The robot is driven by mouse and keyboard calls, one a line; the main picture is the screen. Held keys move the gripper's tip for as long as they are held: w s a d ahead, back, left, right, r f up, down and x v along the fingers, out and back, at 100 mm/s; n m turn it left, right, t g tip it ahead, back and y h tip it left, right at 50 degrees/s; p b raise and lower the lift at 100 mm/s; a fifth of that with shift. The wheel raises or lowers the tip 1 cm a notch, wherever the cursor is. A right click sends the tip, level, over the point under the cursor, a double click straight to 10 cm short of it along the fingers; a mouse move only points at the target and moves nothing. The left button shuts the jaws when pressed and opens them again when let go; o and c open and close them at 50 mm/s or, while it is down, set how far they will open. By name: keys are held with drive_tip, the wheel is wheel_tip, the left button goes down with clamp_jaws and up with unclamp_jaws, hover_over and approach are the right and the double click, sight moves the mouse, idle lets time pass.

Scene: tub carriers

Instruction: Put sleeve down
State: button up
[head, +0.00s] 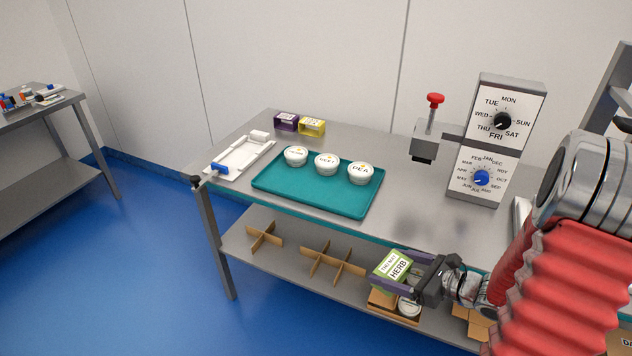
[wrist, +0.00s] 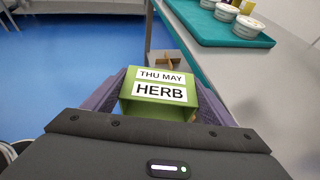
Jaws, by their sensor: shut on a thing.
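The green sleeve (head: 393,268) has white labels reading "THU MAY" and "HERB". My gripper (head: 394,273) is shut on it, with one purple-grey finger on each side. In the wrist view the sleeve (wrist: 160,110) sits between the fingers, its open end facing the camera. It is held up by the table's front edge, with blue floor behind it in that view. In the head view it appears above a cardboard carrier (head: 381,299) on the lower shelf, with a white tub (head: 409,307) beside or in it. The gap between sleeve and shelf is hard to judge.
A teal tray (head: 272,183) on the table bears three white tubs. Purple (head: 286,121) and yellow (head: 312,127) sleeves stand behind. A red-knobbed stamp (head: 431,128) and dial panels (head: 487,165) are at right. Cardboard dividers (head: 331,265) stand on the lower shelf (head: 290,271).

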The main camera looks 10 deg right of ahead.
drive_tip(key=w+a+f+n+g+y, duration=0.2)
drive_tip(key=w+a, duration=0.5)
drive_tip(key=a, duration=0.4)
drive_tip(key=shift+a+f+n+g, duration=0.3)
drive_tip(key=shift+f+n, duration=0.2)
drive_tip(key=shift+f, duration=0.05)
